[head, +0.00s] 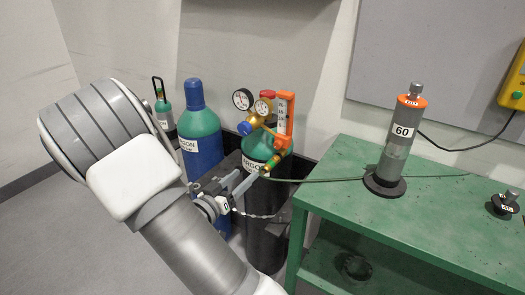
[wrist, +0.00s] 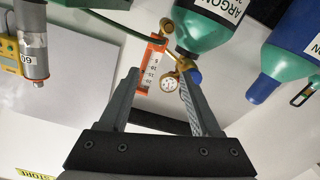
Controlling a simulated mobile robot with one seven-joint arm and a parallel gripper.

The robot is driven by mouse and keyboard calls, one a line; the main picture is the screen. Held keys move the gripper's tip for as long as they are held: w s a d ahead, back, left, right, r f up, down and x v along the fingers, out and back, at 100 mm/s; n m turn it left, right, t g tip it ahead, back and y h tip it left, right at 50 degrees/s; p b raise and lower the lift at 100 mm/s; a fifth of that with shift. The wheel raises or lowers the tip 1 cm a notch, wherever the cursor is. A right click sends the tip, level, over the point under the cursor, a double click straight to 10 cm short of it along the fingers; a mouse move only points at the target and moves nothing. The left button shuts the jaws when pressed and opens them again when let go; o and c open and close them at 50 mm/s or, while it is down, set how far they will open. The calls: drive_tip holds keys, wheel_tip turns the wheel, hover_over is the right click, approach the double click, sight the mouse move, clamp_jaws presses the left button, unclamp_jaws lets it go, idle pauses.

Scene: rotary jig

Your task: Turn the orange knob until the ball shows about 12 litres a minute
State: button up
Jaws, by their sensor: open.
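The flowmeter (head: 285,114) is an orange upright body with a scale window, on the regulator of a green-topped argon cylinder (head: 258,149). In the wrist view the flowmeter (wrist: 150,67) appears upside down, between my fingers in the picture. A brass fitting (head: 277,161) sits below it. I cannot clearly make out the orange knob; it may be by that fitting, partly hidden by my fingers in the head view. The ball is too small to see. My gripper (head: 252,173) is open and empty, close to the fitting; it also shows in the wrist view (wrist: 160,75).
Two round gauges (head: 243,99) and a blue knob (head: 244,128) are on the regulator. A blue cylinder (head: 198,135) stands to the left. A green hose (head: 325,180) runs across the green bench (head: 345,210), which carries a grey cylinder marked 60 (head: 398,140).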

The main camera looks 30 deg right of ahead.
sight(277, 146)
drive_tip(key=b+x, duration=0.2)
drive_tip(key=x, duration=1.5)
drive_tip(key=shift+s+d+r, duration=0.1)
drive_tip(key=shift+d+r, duration=0.05)
drive_tip(key=shift+d, duration=0.1)
clamp_jaws()
